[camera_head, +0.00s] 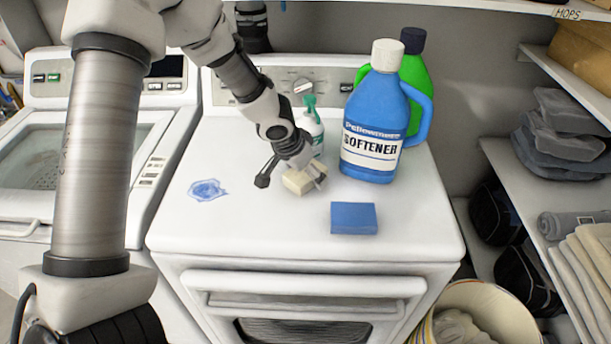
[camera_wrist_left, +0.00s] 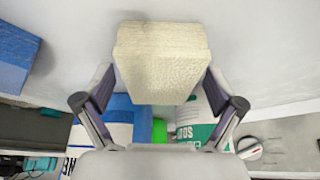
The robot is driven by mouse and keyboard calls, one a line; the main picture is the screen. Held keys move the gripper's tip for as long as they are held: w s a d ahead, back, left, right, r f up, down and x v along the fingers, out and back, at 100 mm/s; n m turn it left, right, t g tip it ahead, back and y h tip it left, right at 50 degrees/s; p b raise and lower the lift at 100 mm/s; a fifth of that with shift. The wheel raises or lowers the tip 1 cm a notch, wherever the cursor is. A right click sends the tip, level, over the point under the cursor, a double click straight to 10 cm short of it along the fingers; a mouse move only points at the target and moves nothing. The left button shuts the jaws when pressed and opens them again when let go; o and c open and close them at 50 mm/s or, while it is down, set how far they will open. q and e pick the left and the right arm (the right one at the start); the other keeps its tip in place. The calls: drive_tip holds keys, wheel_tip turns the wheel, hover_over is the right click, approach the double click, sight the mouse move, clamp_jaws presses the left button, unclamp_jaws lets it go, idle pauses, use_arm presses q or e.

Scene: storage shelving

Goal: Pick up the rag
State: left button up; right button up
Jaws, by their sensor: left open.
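A cream, rough-textured folded block (camera_head: 303,181), which looks like the rag, lies on the white dryer top (camera_head: 250,225). My left gripper (camera_head: 291,177) reaches down over it with one finger on each side. In the left wrist view the cream block (camera_wrist_left: 160,62) sits between the two open fingers (camera_wrist_left: 157,95), with gaps visible beside it. A flat blue block (camera_head: 354,218) lies nearer the front right, apart from the gripper. It also shows at the left edge of the wrist view (camera_wrist_left: 14,55). My right gripper is not in view.
A blue softener jug (camera_head: 372,120) stands close right of the gripper, with a green jug (camera_head: 414,75) behind it. A white spray bottle (camera_head: 312,125) stands just behind the gripper. A blue crumpled patch or spill (camera_head: 208,189) lies left. The dryer's front left is clear.

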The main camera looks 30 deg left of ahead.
use_arm(q)
drive_tip(key=c, duration=1.2)
drive_tip(key=shift+c, duration=0.2)
